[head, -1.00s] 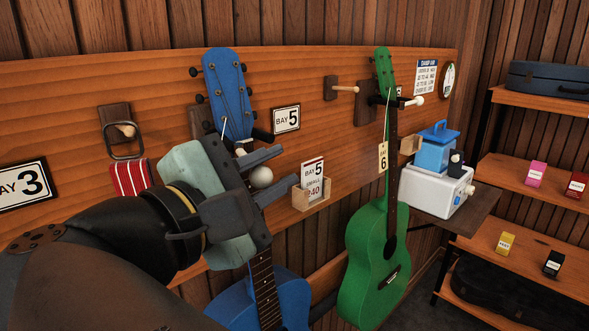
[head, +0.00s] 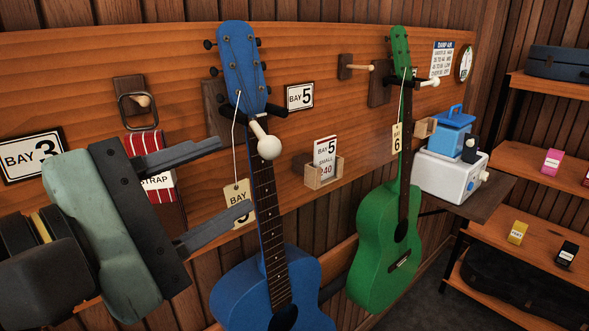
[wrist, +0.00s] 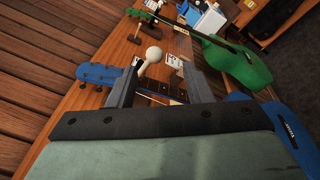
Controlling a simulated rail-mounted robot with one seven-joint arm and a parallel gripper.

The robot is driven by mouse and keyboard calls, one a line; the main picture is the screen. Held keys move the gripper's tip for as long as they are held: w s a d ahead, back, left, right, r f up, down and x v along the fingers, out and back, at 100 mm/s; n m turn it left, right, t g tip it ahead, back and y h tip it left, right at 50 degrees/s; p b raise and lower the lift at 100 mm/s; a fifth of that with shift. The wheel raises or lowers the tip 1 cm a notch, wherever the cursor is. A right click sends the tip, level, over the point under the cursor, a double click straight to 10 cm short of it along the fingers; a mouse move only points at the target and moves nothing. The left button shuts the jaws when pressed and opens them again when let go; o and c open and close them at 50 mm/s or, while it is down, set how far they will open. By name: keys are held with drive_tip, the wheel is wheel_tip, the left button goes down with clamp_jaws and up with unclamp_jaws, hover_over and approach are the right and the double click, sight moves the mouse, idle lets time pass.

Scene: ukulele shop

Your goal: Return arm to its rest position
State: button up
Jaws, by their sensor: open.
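My gripper (head: 213,192) is at the left of the head view, its two grey fingers spread wide and pointing right. Nothing is between the fingers. The blue ukulele (head: 262,262) hangs by its head from a hanger with a white knob (head: 266,140), just beyond the fingertips. A tag reading BAY and a partly hidden number (head: 238,192) hangs from it on a string, behind the fingers. In the wrist view, the fingers (wrist: 160,92) appear either side of the blue ukulele's neck; I cannot tell whether they touch it.
The green ukulele (head: 385,245) hangs at bay 6. A card holder (head: 324,172) is below the bay 5 sign (head: 299,97). A red strap pack (head: 152,165) hangs behind my gripper. A white box (head: 450,175) and shelves (head: 530,170) stand right.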

drive_tip(key=shift+v, duration=1)
drive_tip(key=w+d+f+m+g+p, duration=0.1)
drive_tip(key=w+d+f+m+g, duration=0.1)
drive_tip(key=w+d+f+g, duration=0.45)
drive_tip(key=w+d+f+m+g, duration=0.2)
drive_tip(key=w+d+f+g, duration=0.15)
drive_tip(key=d+f, duration=0.6)
drive_tip(key=s+d+f+m+g+y, duration=0.1)
drive_tip(key=d+f+m+y, duration=0.1)
drive_tip(key=f, duration=0.4)
drive_tip(key=s+d+f+m+g+y+p, duration=0.1)
drive_tip(key=s+d+f+m+g+y, duration=0.1)
drive_tip(key=f+m, duration=0.5)
drive_tip(key=s+d+f+m+g+y, duration=0.1)
drive_tip(key=s+d+f+m+y, duration=0.1)
drive_tip(key=d+f+m+y, duration=0.2)
wheel_tip(320, 180, down, 3)
drive_tip(key=shift+s+d+r+m+g+y+p, duration=0.15)
drive_tip(key=shift+m+g+y+p, duration=0.2)
drive_tip(key=shift+y, duration=0.65)
